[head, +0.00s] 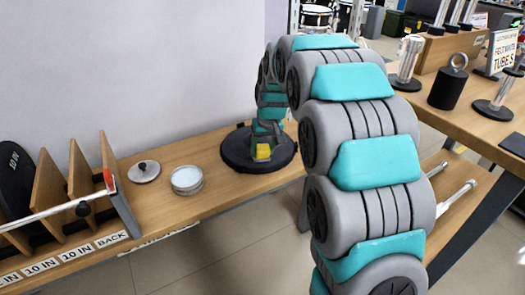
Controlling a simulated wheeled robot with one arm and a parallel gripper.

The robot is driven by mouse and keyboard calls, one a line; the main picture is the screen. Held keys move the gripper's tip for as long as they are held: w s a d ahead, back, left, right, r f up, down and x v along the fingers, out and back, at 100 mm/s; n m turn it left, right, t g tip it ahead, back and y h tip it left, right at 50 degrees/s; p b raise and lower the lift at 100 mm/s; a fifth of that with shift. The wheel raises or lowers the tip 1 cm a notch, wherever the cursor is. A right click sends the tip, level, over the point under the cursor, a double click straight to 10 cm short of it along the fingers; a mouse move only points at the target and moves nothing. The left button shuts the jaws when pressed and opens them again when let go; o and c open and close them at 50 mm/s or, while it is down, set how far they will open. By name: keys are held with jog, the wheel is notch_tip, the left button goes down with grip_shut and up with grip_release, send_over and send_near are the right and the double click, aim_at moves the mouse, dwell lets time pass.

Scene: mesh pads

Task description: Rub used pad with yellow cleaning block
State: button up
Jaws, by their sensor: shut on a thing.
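A round black pad (240,158) lies flat on the wooden bench against the wall, and I take it for the used pad. The yellow cleaning block (263,152) is over the pad, right of its middle. My gripper (264,145) is shut on the block from above. The block looks to be on or just above the pad; I cannot tell whether it touches. My gripper and arm hide the back and right part of the pad.
A wooden rack (110,190) holds a black disc (14,178). A table (440,110) with metal weights is at right.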

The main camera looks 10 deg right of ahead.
jog(key=shift+p+v, duration=0.5)
jog(key=shift+v, duration=1.85)
jog(key=shift+d, duration=0.1)
jog(key=shift+p+v, duration=0.35)
jog(key=shift+v, duration=1.15)
